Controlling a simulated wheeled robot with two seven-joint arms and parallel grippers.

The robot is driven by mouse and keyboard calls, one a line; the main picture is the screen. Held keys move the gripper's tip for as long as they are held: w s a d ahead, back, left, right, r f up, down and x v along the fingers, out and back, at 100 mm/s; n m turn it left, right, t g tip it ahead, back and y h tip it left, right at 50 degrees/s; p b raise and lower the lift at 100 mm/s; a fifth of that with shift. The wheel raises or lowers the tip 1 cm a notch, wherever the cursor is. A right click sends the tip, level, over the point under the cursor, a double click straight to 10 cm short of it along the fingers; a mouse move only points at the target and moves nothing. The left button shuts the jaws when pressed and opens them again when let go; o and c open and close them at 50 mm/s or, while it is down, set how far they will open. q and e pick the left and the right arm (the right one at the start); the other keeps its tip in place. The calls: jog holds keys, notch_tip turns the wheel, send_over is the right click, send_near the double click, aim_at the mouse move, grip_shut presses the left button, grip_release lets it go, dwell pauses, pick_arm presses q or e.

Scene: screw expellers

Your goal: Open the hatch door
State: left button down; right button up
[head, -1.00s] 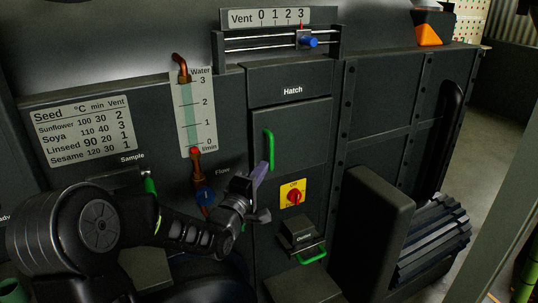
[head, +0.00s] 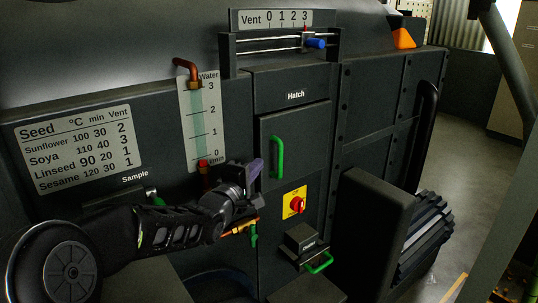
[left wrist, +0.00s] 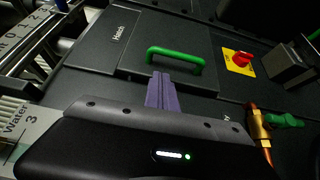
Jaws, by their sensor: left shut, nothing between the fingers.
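The hatch door (head: 308,140) is a dark panel under the label "Hatch", flush and closed in its frame; it also shows in the left wrist view (left wrist: 130,55). Its green bar handle (head: 277,158) stands upright near the door's left edge; in the left wrist view the handle (left wrist: 175,58) lies across the picture just beyond my fingertips. My left gripper (head: 256,168) has purple fingers, shut and empty. In the left wrist view its fingers (left wrist: 160,78) point at the handle, close to its left end; I cannot tell whether they touch it. My right gripper is not in view.
Below the hatch are a red knob on a yellow plate (head: 295,203) and a small box with a green handle (head: 318,262). Left are the water gauge (head: 203,120) and seed chart (head: 78,147). A dark block (head: 370,225) juts out on the right.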

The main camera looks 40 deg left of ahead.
aim_at(272, 152)
pick_arm(q)
jog(key=p+x, duration=0.1)
jog(key=x, duration=0.9)
jog(key=shift+d, duration=0.1)
jog(key=shift+d, duration=0.2)
